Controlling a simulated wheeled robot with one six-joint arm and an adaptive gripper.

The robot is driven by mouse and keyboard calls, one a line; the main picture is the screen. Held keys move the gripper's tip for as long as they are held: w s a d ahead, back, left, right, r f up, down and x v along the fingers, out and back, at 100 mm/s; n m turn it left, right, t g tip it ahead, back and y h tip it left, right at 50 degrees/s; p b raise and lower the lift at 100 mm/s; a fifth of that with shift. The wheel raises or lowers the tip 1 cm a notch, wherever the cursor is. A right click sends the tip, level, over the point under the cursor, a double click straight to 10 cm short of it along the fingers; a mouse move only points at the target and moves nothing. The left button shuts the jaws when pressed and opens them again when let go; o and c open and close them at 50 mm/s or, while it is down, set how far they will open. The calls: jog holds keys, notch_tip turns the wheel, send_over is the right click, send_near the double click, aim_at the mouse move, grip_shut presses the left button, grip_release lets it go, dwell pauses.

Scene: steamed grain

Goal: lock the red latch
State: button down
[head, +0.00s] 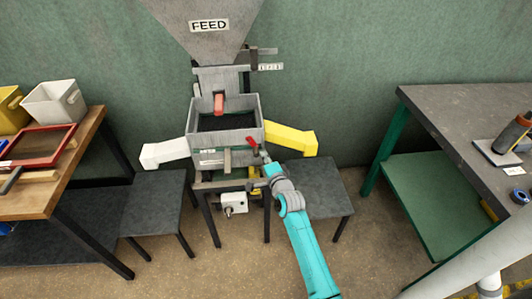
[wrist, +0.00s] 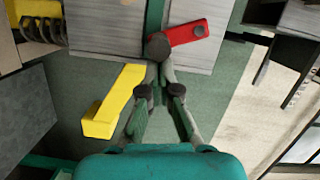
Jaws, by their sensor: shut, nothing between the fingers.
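The red latch (head: 253,142) is on the right front of the grey machine box (head: 228,140), below the FEED hopper. In the wrist view the red latch (wrist: 187,34) is a short bar rising slightly to the right from a dark round pivot (wrist: 158,47). My gripper (head: 263,155) is at the machine's front right, just below the latch. In the wrist view my gripper (wrist: 161,76) is shut and empty, its fingertips just below the pivot. I cannot tell whether the tips touch the latch.
A yellow chute (head: 291,138) sticks out right of the machine and a white chute (head: 165,153) left. Another red handle (head: 219,103) is above the box. Dark low stands (head: 318,186) flank the machine. A wooden table (head: 50,198) is left, a grey-topped bench (head: 455,110) right.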

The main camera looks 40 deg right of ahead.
jog(key=shift+w+a+f+m+t, duration=0.3)
jog(key=shift+w+a+f+m, duration=0.25)
jog(key=shift+a+f+m, duration=0.3)
dwell(0.4)
